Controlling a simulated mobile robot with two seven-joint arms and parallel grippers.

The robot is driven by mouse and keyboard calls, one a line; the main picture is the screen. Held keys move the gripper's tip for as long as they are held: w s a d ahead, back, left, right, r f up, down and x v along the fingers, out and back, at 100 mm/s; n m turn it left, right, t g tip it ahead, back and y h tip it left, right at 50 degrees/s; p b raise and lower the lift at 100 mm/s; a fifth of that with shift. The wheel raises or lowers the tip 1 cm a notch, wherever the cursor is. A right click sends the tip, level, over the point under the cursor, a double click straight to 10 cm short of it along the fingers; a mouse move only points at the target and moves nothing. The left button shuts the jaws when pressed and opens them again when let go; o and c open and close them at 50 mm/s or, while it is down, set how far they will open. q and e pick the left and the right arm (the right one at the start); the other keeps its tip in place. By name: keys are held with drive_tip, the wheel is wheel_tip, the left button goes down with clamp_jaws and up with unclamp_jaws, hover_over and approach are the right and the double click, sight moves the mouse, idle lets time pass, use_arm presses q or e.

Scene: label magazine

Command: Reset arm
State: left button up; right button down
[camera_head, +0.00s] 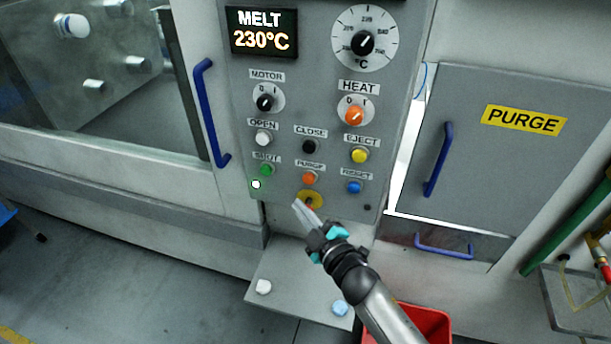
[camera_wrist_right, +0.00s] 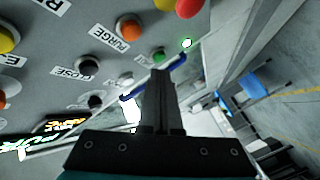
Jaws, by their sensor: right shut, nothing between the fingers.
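My right gripper (camera_head: 303,210) is shut and empty in the head view. Its fingertips are in front of the lower edge of the grey control panel (camera_head: 325,130), by a yellow round piece (camera_head: 314,196) that they partly overlap. In the right wrist view the shut fingers (camera_wrist_right: 160,75) point toward the panel, with the orange purge button (camera_wrist_right: 130,28) and green button (camera_wrist_right: 158,54) beyond them. I cannot tell whether the fingertips touch the panel. My left gripper is not in view.
A small shelf (camera_head: 300,285) with two pale pieces juts out below the panel. A red bin (camera_head: 428,322) stands on the floor behind my right arm. A blue door handle (camera_head: 211,115) is left of the panel; the purge door (camera_head: 500,160) with its blue handle (camera_head: 438,160) is right.

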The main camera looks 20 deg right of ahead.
drive_tip(key=s+d+f+m+g+h+b, duration=0.1)
drive_tip(key=s+f+m+g+b, duration=0.3)
drive_tip(key=f, duration=0.7)
drive_tip(key=s+d+f+g+h+b, duration=0.1)
drive_tip(key=s+f+b, duration=0.1)
drive_tip(key=s+f, duration=0.65)
drive_tip(key=s+d+f+m+g+h+b, duration=0.1)
drive_tip(key=s+f+g+b, duration=0.1)
drive_tip(key=f, duration=1.2)
drive_tip(key=s+f+m+g+b, duration=0.1)
drive_tip(key=s+f+g+b, duration=0.1)
drive_tip(key=s+f, duration=0.5)
drive_tip(key=s+d+f+m+g+b, duration=0.1)
drive_tip(key=s+f+m+g+b, duration=0.1)
drive_tip(key=s+f, duration=0.5)
drive_tip(key=s+f+m+g+b, duration=0.1)
drive_tip(key=s+f+g+b, duration=0.3)
drive_tip(key=s, duration=1.2)
wheel_tip(320, 180, down, 4)
drive_tip(key=shift+d+r+m+g+h, duration=0.2)
drive_tip(key=shift+r+m+g+h, duration=0.1)
drive_tip(key=shift+m+g, duration=0.1)
